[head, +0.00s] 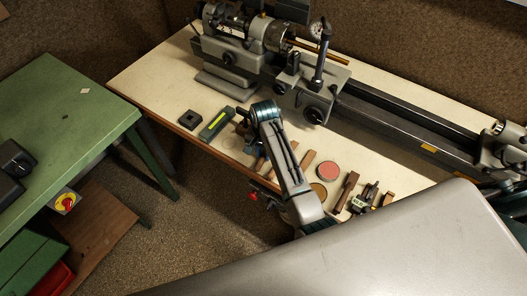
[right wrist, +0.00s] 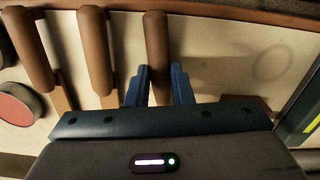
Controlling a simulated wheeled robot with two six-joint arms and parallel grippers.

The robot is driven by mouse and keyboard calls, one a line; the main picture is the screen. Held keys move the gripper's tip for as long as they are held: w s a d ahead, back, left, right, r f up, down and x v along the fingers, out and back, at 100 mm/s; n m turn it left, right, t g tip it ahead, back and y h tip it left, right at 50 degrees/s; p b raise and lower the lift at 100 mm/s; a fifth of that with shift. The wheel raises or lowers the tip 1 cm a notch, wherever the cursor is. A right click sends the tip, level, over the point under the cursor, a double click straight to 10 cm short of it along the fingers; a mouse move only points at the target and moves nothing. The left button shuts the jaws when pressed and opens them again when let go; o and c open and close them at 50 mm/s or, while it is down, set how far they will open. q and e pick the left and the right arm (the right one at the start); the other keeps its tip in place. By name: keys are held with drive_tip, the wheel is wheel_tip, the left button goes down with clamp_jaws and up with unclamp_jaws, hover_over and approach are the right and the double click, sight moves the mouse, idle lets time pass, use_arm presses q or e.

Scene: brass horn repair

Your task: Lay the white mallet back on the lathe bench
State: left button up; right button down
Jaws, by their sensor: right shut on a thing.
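My right gripper (head: 243,126) is low over the front part of the pale lathe bench (head: 150,78), on the near side of the lathe. In the right wrist view its two blue fingers (right wrist: 158,88) are shut on a brown round handle (right wrist: 157,42). The head of that tool is out of the frame, so I cannot tell from its head that it is the white mallet. No white mallet head shows clearly in either view. My left gripper is not in view.
Other brown handles (right wrist: 96,50) lie beside the held one. A red round tin (head: 328,170) and several small tools lie to the right. A green-and-yellow block (head: 216,123) and a black square block (head: 190,120) lie to the left. The lathe (head: 230,55) stands behind.

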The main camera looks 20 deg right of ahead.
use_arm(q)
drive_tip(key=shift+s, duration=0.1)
use_arm(e)
drive_tip(key=shift+f, duration=0.1)
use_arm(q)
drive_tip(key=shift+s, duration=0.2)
use_arm(e)
drive_tip(key=c, duration=1.2)
unclamp_jaws()
wheel_tip(320, 180, up, 8)
drive_tip(key=shift+w+r+b, duration=0.15)
drive_tip(key=shift+r+b, duration=0.05)
drive_tip(key=shift+b, duration=0.9)
use_arm(q)
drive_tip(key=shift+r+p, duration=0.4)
drive_tip(key=shift+p, duration=1.1)
use_arm(e)
drive_tip(key=shift+d+r, duration=0.1)
drive_tip(key=shift+r, duration=1.15)
drive_tip(key=shift+f, duration=0.1)
